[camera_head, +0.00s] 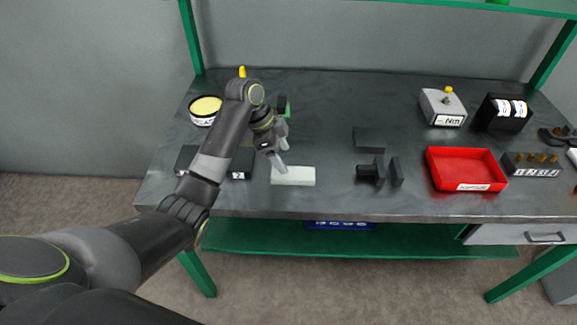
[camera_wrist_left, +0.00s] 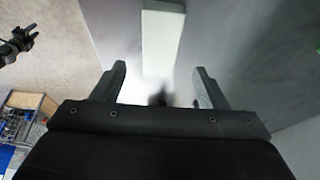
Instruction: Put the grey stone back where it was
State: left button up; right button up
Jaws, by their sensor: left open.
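The grey stone, a pale whitish-grey block (camera_head: 293,176), lies flat near the front edge of the bench, left of the middle. It also shows in the left wrist view (camera_wrist_left: 163,40), beyond the fingers and in line with the gap between them. My left gripper (camera_head: 279,162) is open and empty, pointing down at the stone's left end. In the left wrist view its two fingers (camera_wrist_left: 160,72) stand apart. Whether a finger touches the stone cannot be told. What looks like my right gripper (camera_wrist_left: 18,42) shows small at the left of the wrist view, its jaws unclear.
Black blocks (camera_head: 241,163) lie just left of the stone. A dark slab (camera_head: 368,140) and a dark stand (camera_head: 396,172) are to the right, then a red tray (camera_head: 467,169). A round yellow-topped tin (camera_head: 205,108) stands behind left. Bench between stone and stand is clear.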

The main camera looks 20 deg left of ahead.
pick_arm(q)
jog(key=v, duration=0.5)
jog(key=shift+a+r+b, duration=0.15)
jog(key=shift+r+b, duration=0.15)
jog(key=shift+r, duration=0.05)
jog(key=shift+s+f, duration=0.1)
